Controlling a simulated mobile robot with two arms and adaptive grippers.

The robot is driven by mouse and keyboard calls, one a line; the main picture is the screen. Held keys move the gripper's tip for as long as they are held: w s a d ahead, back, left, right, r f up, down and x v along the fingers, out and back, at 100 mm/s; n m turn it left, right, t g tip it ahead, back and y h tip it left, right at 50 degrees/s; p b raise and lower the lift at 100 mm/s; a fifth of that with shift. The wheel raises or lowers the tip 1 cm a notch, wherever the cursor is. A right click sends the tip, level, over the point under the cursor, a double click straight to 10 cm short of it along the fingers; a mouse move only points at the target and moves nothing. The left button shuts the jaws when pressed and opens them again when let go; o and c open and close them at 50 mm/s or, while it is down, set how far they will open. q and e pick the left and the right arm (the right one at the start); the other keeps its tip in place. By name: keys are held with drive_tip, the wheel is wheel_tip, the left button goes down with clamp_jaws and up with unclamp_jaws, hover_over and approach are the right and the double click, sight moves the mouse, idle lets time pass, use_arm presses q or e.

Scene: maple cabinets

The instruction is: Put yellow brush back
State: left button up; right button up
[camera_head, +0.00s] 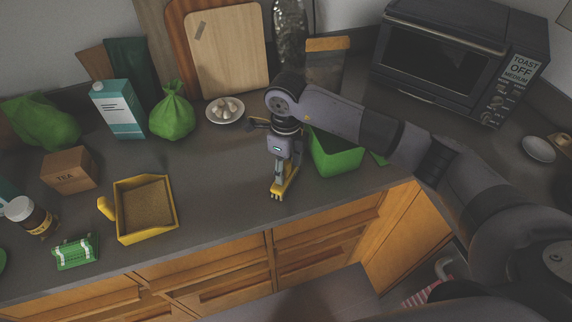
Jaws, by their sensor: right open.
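The yellow brush (286,184) is on the grey counter near its front edge, at the middle of the head view. Its near end shows pale tips. My right gripper (282,170) points down right at the brush and covers part of it. Its jaws are open, and I cannot tell whether the fingers touch the brush. A yellow dustpan-like tray (120,231) with a handle and a brown inside lies to the left on the counter. My left gripper is not in view.
A green open box (338,163) stands just right of my gripper, partly behind my arm. A plate (213,112) of pale round items, a green bag (172,113), a carton (118,108) and a tea box (70,170) stand leftward. Counter between tray and brush is clear.

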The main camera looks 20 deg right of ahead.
drive_tip(key=shift+r, duration=0.3)
wheel_tip(320, 180, up, 12)
drive_tip(key=b, duration=0.3)
drive_tip(key=shift+f+b, duration=0.15)
drive_tip(key=shift+b, duration=0.25)
